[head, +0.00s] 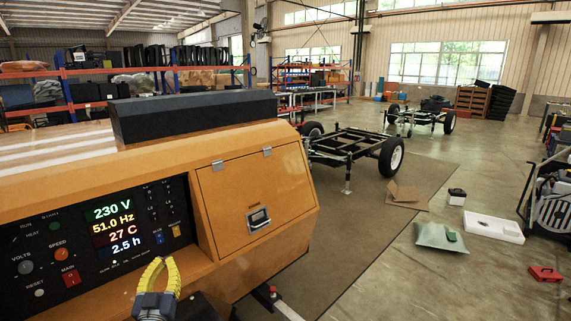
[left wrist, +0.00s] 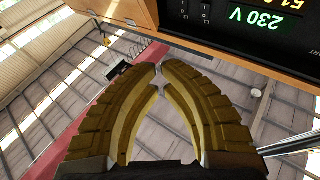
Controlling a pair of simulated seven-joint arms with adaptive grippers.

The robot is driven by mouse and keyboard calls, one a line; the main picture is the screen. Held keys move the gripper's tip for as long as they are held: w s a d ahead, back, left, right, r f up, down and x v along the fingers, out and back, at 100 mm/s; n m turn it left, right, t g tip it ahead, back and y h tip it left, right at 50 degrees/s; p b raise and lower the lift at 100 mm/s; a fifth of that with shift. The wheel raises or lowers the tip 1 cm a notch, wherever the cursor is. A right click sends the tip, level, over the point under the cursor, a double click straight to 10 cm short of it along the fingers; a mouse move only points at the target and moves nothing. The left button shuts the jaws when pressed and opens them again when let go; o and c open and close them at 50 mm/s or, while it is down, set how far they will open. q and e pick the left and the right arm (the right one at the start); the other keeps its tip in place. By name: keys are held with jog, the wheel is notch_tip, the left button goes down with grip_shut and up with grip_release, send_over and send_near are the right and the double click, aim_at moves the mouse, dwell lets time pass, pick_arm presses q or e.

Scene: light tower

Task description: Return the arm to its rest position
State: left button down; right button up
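My left gripper (head: 164,262) has yellow curved fingers and is at the bottom of the head view, in front of the lower right of the control panel (head: 98,237). In the left wrist view its fingertips (left wrist: 159,78) come together with nothing between them. The panel is on the orange light tower cabinet (head: 130,180). Its display (head: 113,228) reads 230 V, 51.0 Hz, 27 C and 2.5 h. In the left wrist view part of the display (left wrist: 257,20) shows upside down, apart from the fingers. My right gripper is not in view.
The panel has an orange speed knob (head: 60,254) and a red main switch (head: 71,278). A latched door (head: 255,190) is to its right. Farther off are a wheeled chassis (head: 350,147), a white tray (head: 493,227) and a red box (head: 545,274) on open floor.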

pick_arm(q)
jog(key=s+d+f+m+g+h, duration=0.1)
jog(key=s+d+f+m+g, duration=0.25)
jog(key=s+f, duration=0.5)
jog(key=s+d+f+m+g+h, duration=0.1)
jog(key=s+d+f+m+g, duration=0.2)
jog(key=s+f+g, duration=0.35)
jog(key=s+a+f+m+g+y, duration=0.15)
jog(key=s+f, duration=0.25)
jog(key=s, duration=0.6)
jog(key=s+a+f+g+y, duration=0.3)
jog(key=s+f, duration=0.1)
jog(key=s, duration=0.7)
jog(key=s+d+f+g+h, duration=0.1)
jog(key=d+f+h, duration=0.15)
jog(key=f, duration=1.25)
jog(key=s+d+f+g+h, duration=0.15)
jog(key=d+f, duration=0.25)
jog(key=f, duration=1.1)
jog(key=s+f+n+g+h, duration=0.1)
jog(key=s+f+n+g, duration=0.2)
jog(key=s+f, duration=1.8)
jog(key=shift+s+a+f, duration=0.2)
jog(key=shift+s, duration=0.35)
